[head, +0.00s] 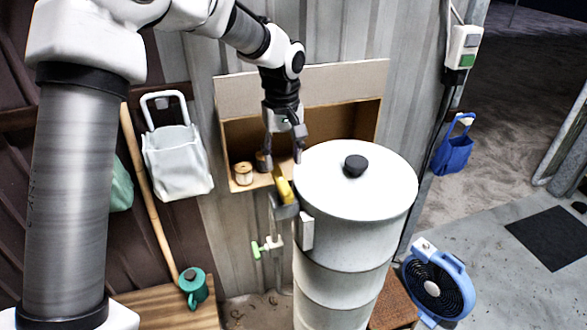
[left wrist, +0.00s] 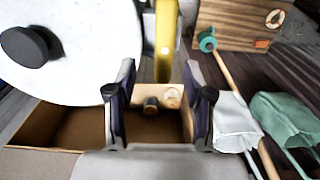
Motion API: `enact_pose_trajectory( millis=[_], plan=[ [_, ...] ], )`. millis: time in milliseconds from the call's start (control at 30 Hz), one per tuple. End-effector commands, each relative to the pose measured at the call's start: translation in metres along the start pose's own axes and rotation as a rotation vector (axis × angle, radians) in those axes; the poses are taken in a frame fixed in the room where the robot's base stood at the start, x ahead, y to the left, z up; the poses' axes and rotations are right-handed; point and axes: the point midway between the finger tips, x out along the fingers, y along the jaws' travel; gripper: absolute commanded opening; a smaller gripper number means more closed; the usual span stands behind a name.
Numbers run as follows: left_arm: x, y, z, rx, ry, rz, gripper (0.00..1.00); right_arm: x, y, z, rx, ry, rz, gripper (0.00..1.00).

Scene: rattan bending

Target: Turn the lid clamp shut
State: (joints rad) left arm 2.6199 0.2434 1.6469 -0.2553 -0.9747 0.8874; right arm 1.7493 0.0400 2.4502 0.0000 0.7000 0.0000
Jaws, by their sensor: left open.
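The white round lid (head: 325,189) with a black knob (head: 355,165) sits on top of a tall pale cylinder (head: 340,262). A yellow clamp handle (head: 284,190) stands at the left rim of the lid, on a grey bracket. My left gripper (head: 283,160) is open, pointing down just behind and above the yellow handle. In the left wrist view the lid (left wrist: 75,62) is at upper left, and the yellow handle (left wrist: 165,40) reaches down between the tips of my open left gripper (left wrist: 160,66). I cannot tell whether they touch. My right gripper is not in view.
A pipe with a green-handled valve (head: 262,247) is below the clamp. A white bag (head: 177,163) hangs at left, above a green watering can (head: 193,286). A blue fan (head: 437,284) stands at right.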

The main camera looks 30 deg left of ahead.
Motion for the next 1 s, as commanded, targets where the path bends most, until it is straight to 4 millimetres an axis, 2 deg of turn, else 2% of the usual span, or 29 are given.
enact_pose_trajectory(
  millis=[100,300,533,567,600,700,1000],
  plan=[
    [0.021,-0.001,0.001,0.000,-0.005,-0.003,0.52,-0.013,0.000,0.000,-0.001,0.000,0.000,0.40],
    [0.049,0.000,0.000,0.000,-0.002,-0.002,0.52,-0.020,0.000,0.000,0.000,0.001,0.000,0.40],
    [0.053,0.000,0.000,0.000,-0.001,0.000,0.52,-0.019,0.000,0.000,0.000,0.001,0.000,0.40],
    [0.053,0.000,0.000,0.000,-0.001,0.000,0.49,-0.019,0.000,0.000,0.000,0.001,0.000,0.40],
    [0.053,0.000,0.000,0.001,-0.001,0.000,0.34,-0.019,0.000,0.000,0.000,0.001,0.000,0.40],
    [0.053,0.000,0.000,0.001,-0.001,-0.001,0.00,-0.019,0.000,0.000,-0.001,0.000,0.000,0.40],
    [0.053,0.000,0.001,0.005,-0.002,-0.001,0.00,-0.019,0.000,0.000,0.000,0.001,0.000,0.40]
  ],
)
